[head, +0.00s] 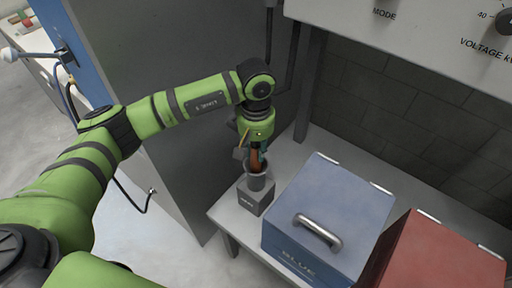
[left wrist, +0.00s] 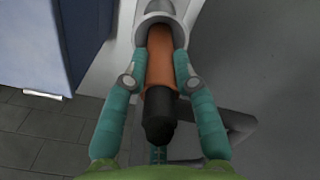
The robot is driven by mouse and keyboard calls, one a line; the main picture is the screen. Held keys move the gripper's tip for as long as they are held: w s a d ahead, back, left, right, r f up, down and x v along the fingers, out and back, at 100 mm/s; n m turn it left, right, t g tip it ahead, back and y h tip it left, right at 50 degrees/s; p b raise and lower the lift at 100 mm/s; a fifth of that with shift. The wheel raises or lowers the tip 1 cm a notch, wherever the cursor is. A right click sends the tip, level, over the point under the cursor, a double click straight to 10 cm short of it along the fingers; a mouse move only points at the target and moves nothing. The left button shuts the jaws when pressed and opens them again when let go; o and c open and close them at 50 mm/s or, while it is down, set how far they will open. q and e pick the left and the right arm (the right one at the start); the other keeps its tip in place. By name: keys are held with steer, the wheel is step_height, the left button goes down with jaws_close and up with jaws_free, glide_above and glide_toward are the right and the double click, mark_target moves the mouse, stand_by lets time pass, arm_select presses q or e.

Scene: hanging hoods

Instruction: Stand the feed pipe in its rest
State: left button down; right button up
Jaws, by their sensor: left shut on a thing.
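The feed pipe (left wrist: 160,60) is an orange tube with a black end that points toward the left wrist camera. In the head view a short orange stretch of the pipe (head: 255,160) shows above the rest. The rest (head: 251,200) is a grey block with a round grey cup on top, at the table's left corner. My left gripper (head: 254,152) is just above the cup. In the left wrist view its teal fingers (left wrist: 159,78) are shut on the pipe from both sides. The pipe's far end lies inside the rest's round rim (left wrist: 160,19); how deep is hidden. My right gripper is out of view.
A blue box (head: 335,205) with a metal handle stands close to the right of the rest, and a red box (head: 440,258) beyond it. A grey cabinet (head: 165,110) stands to the left. A control panel (head: 400,35) overhangs the back. Little free table shows around the rest.

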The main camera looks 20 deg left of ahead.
arm_select(q)
steer(key=shift+f, duration=0.2)
steer(key=c, duration=0.9)
jaws_free()
step_height(320, 180, up, 12)
steer(key=shift+r, duration=0.1)
